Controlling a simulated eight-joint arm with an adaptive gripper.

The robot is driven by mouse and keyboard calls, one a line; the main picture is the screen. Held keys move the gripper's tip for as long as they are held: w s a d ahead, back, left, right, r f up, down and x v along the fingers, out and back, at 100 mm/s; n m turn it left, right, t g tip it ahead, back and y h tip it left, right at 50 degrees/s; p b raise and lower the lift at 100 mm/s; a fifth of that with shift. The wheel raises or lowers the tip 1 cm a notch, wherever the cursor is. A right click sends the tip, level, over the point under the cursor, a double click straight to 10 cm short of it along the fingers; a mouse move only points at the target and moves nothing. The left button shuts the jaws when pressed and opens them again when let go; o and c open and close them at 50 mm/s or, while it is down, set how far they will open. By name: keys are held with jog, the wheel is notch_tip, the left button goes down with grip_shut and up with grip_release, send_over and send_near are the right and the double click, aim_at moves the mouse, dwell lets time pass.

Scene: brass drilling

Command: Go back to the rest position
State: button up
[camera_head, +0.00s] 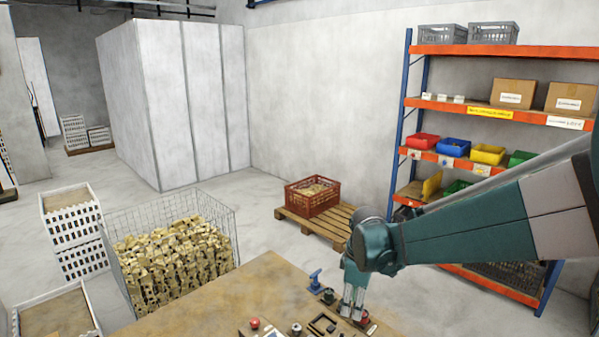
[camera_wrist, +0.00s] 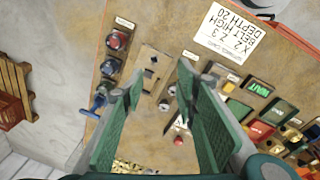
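My gripper (camera_head: 351,312) points down over the right part of the wooden workbench (camera_head: 225,300) in the head view. In the wrist view my gripper (camera_wrist: 157,78) has its two green fingers spread apart with nothing between them. Below and beyond the fingertips lie a flat tan plate with holes (camera_wrist: 152,68), small fixtures and colored label blocks on the bench. I cannot tell the exact height of the fingertips above the bench. My arm reaches in from the right.
A blue clamp-like tool (camera_head: 315,281) stands left of my gripper. A wire basket of brass parts (camera_head: 175,262) is beyond the bench's left side. A red crate (camera_head: 312,196) sits on a pallet (camera_head: 330,228). Shelving (camera_head: 500,115) with bins and boxes stands behind my arm.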

jog(key=s+d+r+m+t+b, duration=0.25)
jog(key=s+r+m, duration=0.4)
jog(key=s, duration=0.45)
jog(key=s+d+m+t, duration=0.1)
jog(key=s+m, duration=0.2)
jog(key=s, duration=0.4)
jog(key=s+d+m+t+b, duration=0.1)
jog(key=s+m, duration=0.3)
jog(key=s, duration=0.4)
jog(key=shift+d+r+t, duration=0.35)
jog(key=shift+d+t, duration=0.25)
jog(key=shift+t, duration=0.15)
jog(key=shift+o, duration=0.7)
dwell(1.6)
